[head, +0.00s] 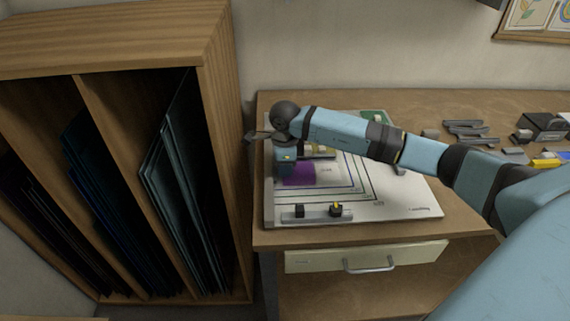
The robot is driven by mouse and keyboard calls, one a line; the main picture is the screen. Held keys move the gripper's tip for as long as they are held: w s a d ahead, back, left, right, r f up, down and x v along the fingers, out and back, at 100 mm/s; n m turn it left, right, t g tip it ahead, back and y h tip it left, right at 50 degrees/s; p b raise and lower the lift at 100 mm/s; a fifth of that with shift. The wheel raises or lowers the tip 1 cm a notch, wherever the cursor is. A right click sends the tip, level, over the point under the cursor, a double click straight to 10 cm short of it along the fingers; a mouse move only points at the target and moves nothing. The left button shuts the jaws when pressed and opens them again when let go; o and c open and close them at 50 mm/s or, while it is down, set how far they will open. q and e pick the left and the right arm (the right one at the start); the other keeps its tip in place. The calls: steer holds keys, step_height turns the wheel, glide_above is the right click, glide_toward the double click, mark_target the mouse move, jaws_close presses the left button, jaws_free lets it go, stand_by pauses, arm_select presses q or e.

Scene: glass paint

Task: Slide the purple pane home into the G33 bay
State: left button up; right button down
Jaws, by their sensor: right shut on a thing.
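The purple pane (300,175) lies on the white board (395,208), inside the nested outlines at the board's left part. My right gripper (286,170) reaches in from the right and points down at the pane's left part. It is shut on the purple pane; its fingers are small and partly hidden by the wrist and arm. The arm also covers part of the board's back. The bay labels are too small to read, so I cannot tell which outline is G33. My left gripper is not in view.
A bar with two black knobs (317,213) lies along the board's front. A wooden rack (222,150) holding dark and bluish sheets stands close on the left. Grey tools (466,130) lie at the back right of the wooden bench (440,213). A drawer (330,262) is below.

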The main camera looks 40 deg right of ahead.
stand_by(0.3)
steer(key=shift+f, duration=0.1)
stand_by(0.5)
stand_by(0.7)
steer(key=shift+w, duration=0.15)
stand_by(0.8)
steer(key=shift+w+d+b, duration=0.25)
steer(key=shift+w+b, duration=0.25)
steer(key=shift+b, duration=0.1)
steer(key=c, duration=0.9)
jaws_free()
steer(key=shift+s+f, duration=0.1)
